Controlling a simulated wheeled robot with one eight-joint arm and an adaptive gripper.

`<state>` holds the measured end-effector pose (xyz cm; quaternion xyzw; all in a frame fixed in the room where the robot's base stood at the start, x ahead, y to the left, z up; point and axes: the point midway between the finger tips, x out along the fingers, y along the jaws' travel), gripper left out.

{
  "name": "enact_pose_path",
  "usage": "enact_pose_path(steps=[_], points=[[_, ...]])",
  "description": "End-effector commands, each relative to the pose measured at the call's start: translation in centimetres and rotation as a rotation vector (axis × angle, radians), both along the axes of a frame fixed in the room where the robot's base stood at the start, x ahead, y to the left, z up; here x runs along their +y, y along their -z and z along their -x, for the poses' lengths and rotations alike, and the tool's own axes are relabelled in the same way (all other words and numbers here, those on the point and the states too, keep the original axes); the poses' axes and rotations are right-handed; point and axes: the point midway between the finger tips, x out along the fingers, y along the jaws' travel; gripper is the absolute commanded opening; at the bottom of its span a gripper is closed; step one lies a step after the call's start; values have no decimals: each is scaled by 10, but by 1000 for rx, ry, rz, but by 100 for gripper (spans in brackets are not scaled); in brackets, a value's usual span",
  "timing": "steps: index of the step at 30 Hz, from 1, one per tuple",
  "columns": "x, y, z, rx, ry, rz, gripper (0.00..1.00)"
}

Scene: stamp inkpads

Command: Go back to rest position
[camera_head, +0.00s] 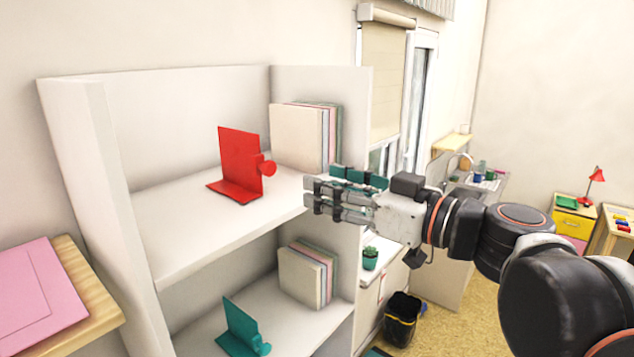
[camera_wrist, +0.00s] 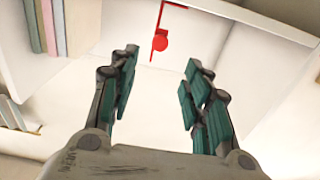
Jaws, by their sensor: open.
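My gripper (camera_head: 326,196) is in the middle of the head view, in front of the right side of the white shelf unit (camera_head: 230,240). Its fingers point left toward the shelf. In the wrist view my gripper (camera_wrist: 160,85) shows its two fingers with teal pads spread apart, with nothing between them. A red bookend (camera_head: 240,163) stands on the upper shelf, left of my gripper and apart from it. The red bookend also shows in the wrist view (camera_wrist: 160,42), beyond the fingertips.
Books (camera_head: 298,138) stand on the upper shelf. More books (camera_head: 300,273) and a teal bookend (camera_head: 240,328) are on the lower shelf. A pink pad (camera_head: 38,300) lies on a wooden board at left. A plant (camera_head: 370,258) and black bin (camera_head: 402,318) are below my arm.

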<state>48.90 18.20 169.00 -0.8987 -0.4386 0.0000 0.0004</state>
Motion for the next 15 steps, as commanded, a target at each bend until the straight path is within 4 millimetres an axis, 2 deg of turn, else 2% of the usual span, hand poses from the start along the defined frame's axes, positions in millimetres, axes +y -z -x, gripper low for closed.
enact_pose_path(steps=[11, 13, 15], points=[[-3, 0, 3, 0, -1, 0, 44], [-3, 3, 3, 5, -1, 3, 44], [-3, 15, 6, 23, -1, 11, 44]])
